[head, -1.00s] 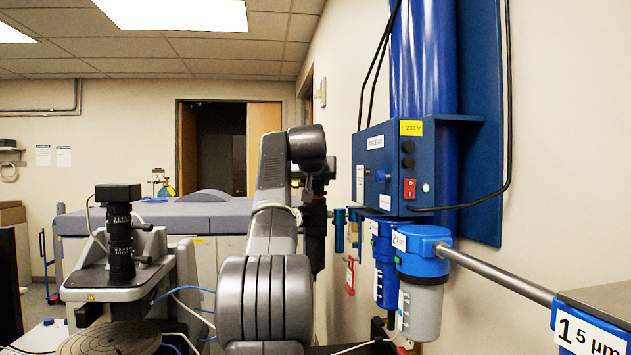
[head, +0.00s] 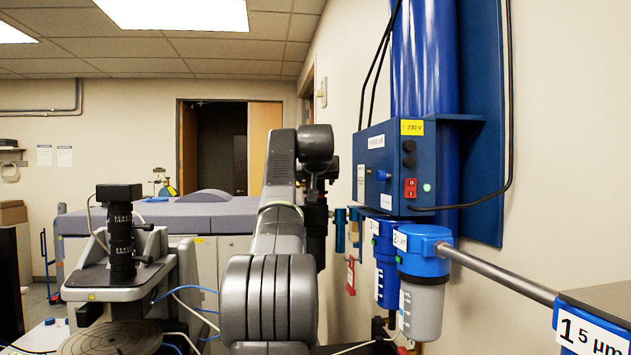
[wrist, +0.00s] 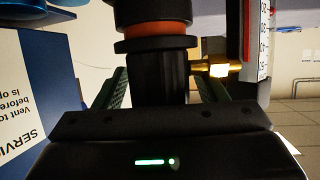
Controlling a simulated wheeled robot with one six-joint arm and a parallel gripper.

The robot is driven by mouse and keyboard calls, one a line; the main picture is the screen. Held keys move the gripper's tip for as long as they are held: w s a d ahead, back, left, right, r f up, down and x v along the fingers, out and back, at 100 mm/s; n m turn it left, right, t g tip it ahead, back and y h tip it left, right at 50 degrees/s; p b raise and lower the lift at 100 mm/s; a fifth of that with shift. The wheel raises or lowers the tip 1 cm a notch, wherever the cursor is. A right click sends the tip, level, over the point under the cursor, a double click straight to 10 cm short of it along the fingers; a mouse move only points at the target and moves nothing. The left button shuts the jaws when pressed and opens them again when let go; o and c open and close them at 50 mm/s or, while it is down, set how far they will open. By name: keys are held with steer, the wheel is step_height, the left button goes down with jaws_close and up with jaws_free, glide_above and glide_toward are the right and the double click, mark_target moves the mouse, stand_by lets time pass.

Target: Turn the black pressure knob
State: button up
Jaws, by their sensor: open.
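In the wrist view the black pressure knob (wrist: 160,78) is a ribbed cylinder below an orange ring and a wider black collar. My gripper (wrist: 160,92) is open, with one green finger on each side of the knob. A gap shows at the left finger; I cannot tell whether the right finger touches. The lower end of the knob is hidden behind the dark gripper body. In the head view my arm hides the knob, and the fingers cannot be made out.
A brass fitting (wrist: 216,70) sticks out close to the right finger, beside a white scale (wrist: 265,40). A blue and white sign (wrist: 28,105) is at the left. In the head view, filter housings (head: 421,300) and a blue control box (head: 397,170) are on the right wall.

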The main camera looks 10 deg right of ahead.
steer(key=b+v, duration=0.2)
steer(key=v, duration=1.1)
steer(key=shift+s, duration=0.35)
steer(key=p+x, duration=0.2)
steer(key=x, duration=1.2)
steer(key=shift+w+r, duration=0.15)
steer(key=shift+h, duration=0.3)
steer(key=shift+s, duration=0.25)
steer(key=shift+w, duration=0.1)
